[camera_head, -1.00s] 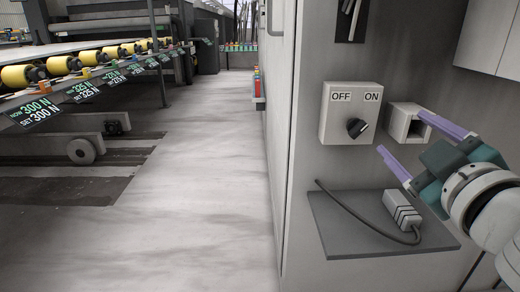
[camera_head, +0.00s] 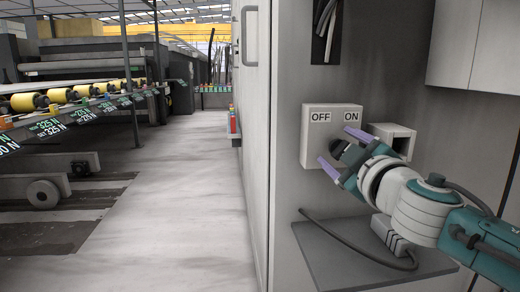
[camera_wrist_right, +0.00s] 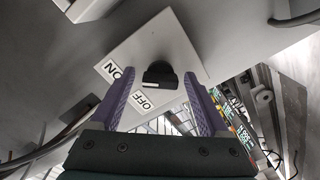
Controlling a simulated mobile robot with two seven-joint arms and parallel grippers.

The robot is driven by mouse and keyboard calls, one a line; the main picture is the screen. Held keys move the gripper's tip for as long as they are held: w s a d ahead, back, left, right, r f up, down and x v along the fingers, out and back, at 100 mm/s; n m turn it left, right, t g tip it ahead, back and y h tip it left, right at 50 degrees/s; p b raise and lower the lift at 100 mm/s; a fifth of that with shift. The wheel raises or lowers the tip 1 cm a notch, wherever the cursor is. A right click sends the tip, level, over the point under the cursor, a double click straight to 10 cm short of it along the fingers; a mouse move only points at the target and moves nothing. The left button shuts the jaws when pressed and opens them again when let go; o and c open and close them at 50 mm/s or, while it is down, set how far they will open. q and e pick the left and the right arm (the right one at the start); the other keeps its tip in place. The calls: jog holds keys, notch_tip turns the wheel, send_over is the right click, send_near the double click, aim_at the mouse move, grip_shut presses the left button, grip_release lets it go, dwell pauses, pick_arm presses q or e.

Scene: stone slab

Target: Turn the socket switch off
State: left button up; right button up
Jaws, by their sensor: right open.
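The switch box (camera_head: 314,146) is a pale box on the grey wall, with OFF printed at left and ON at right. Its black knob (camera_head: 338,147) is mostly behind my right gripper in the head view. In the right wrist view the knob (camera_wrist_right: 160,74) shows beyond and between the fingers, on the box face (camera_wrist_right: 172,45) near the OFF label. My right gripper (camera_head: 340,150) is open, with its purple fingers on either side of the knob. Whether they touch it I cannot tell. My left gripper is not in view.
A square socket housing (camera_head: 392,139) is on the wall just right of the switch box. Below is a grey shelf (camera_head: 335,262) with a plug block (camera_head: 391,234) and a dark cable (camera_head: 345,240). Conveyor machinery stands at left beyond a clear floor.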

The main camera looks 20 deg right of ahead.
jog(key=shift+w, duration=0.1)
jog(key=shift+c, duration=0.3)
grip_shut()
dwell(0.4)
